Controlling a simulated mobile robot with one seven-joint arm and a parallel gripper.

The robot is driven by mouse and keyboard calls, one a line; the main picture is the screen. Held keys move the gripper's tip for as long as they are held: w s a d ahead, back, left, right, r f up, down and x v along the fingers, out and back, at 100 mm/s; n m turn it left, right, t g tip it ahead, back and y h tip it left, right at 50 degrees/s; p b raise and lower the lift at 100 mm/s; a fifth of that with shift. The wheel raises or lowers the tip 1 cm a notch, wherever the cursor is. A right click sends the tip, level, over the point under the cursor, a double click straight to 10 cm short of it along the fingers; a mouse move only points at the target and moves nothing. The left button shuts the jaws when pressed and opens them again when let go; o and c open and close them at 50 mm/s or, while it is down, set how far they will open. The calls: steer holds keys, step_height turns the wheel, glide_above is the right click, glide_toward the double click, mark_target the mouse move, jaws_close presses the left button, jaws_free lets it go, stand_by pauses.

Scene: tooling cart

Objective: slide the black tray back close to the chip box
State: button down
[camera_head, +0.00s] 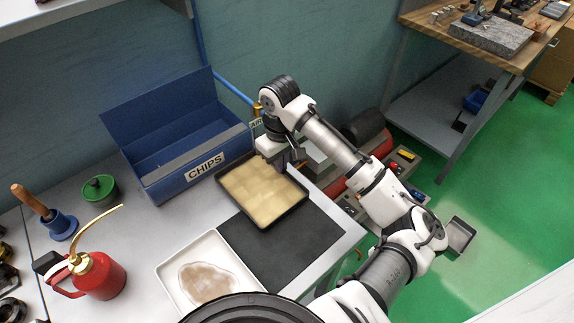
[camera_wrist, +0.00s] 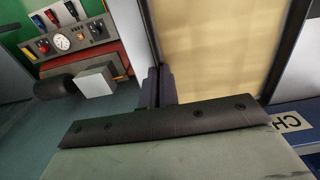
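The black tray (camera_head: 287,218), with a pale yellow layer inside, lies on the bench just in front of the blue chip box (camera_head: 160,184) labelled CHIPS. A narrow strip of bench seems to show between tray and box in the wrist view, where the tray rim (camera_wrist: 290,48) and the CHIPS label (camera_wrist: 291,122) are at the right. My gripper (camera_head: 287,166) is at the tray's right back edge. In the wrist view its fingers (camera_wrist: 158,72) stand close together with the tray's rim between them, and appear closed on it. The fingertips are partly hidden in the head view.
A dark mat (camera_head: 285,255) lies in front of the tray, with a white tray (camera_head: 170,279) beside it. A red machine (camera_head: 372,155) is right.

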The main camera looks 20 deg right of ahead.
steer(key=shift+w+a, duration=0.2)
steer(key=shift+w, duration=0.15)
steer(key=c, duration=1.6)
jaws_free()
steer(key=shift+r, duration=0.1)
